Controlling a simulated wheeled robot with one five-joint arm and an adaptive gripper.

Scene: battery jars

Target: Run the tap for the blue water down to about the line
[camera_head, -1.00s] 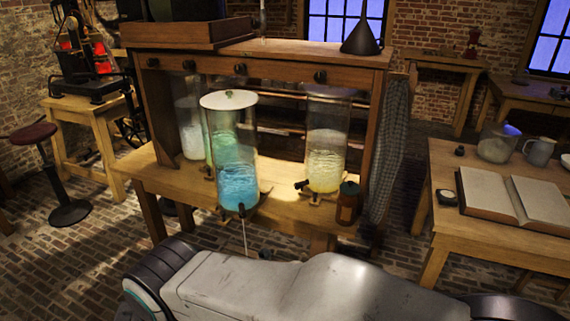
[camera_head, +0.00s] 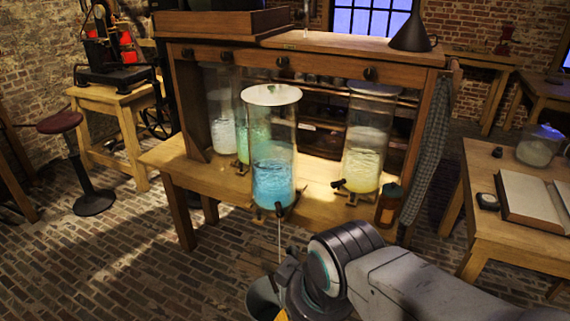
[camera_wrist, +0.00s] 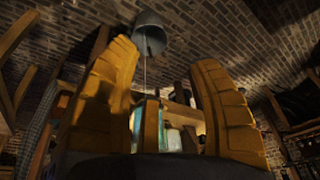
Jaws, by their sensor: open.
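The tall glass jar of blue water (camera_head: 273,183) stands at the front of the wooden bench under a white lid (camera_head: 272,95). Its dark tap (camera_head: 279,209) is at the bottom front. A thin pale line, apparently a water stream (camera_head: 280,238), drops from it. A grey pail (camera_wrist: 150,38) shows at the line's end in the wrist view, which looks upside down. My gripper (camera_wrist: 167,58) is open and empty, its yellow fingers apart, with the jar's blue between them farther off. In the head view it is low, below the tap and mostly hidden. I cannot make out a line on the jar.
A jar of yellow liquid (camera_head: 362,160) with its own tap stands to the right, near a brown bottle (camera_head: 390,203). Paler and green jars (camera_head: 242,143) stand behind. A table with an open book (camera_head: 533,200) is at right.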

